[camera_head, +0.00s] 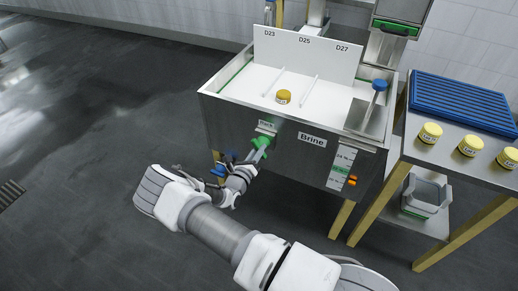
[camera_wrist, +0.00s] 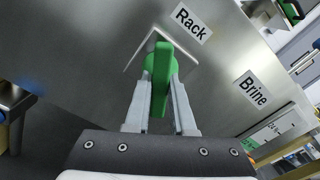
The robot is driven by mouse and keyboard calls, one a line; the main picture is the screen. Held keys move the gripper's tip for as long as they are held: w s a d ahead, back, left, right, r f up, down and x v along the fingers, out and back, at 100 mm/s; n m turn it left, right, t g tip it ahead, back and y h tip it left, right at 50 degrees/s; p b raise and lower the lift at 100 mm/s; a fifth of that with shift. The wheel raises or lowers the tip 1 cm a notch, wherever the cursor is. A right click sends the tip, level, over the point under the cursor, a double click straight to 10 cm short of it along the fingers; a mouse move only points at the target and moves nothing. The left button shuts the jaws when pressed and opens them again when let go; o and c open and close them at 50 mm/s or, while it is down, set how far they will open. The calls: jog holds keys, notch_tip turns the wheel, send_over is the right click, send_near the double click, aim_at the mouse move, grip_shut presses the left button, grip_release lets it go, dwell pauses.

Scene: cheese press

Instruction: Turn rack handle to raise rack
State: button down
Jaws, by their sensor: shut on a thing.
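The green rack handle (camera_head: 260,142) sits on the front of the steel brine tank (camera_head: 227,130), beside a label that reads "Rack" in the wrist view (camera_wrist: 190,21). In the wrist view the handle (camera_wrist: 160,68) stands out from a square plate. My gripper (camera_wrist: 161,90) is shut on the handle, with one finger on each side of it. In the head view my gripper (camera_head: 254,158) reaches the tank front from below. A white rack (camera_head: 325,93) shows inside the tank, and a yellow cheese (camera_head: 283,96) rests on it.
A white board (camera_head: 305,55) marked D23, D25 and D27 stands at the tank's back. A blue-topped rod (camera_head: 379,86) is at the tank's right. A side table (camera_head: 442,150) holds a blue grate (camera_head: 463,103) and yellow cheeses (camera_head: 430,132). The floor at left is clear.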

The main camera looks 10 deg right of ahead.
jog(key=n, duration=0.5)
jog(key=shift+n, duration=0.3)
jog(key=n, duration=0.5)
jog(key=shift+n, duration=0.4)
jog(key=c, duration=0.8)
grip_release()
jog(key=shift+o, duration=0.2)
jog(key=p+v, duration=0.2)
jog(key=v, duration=1.5)
jog(key=shift+s+p, duration=0.2)
jog(key=shift+p, duration=0.2)
jog(key=shift+a+r, duration=0.1)
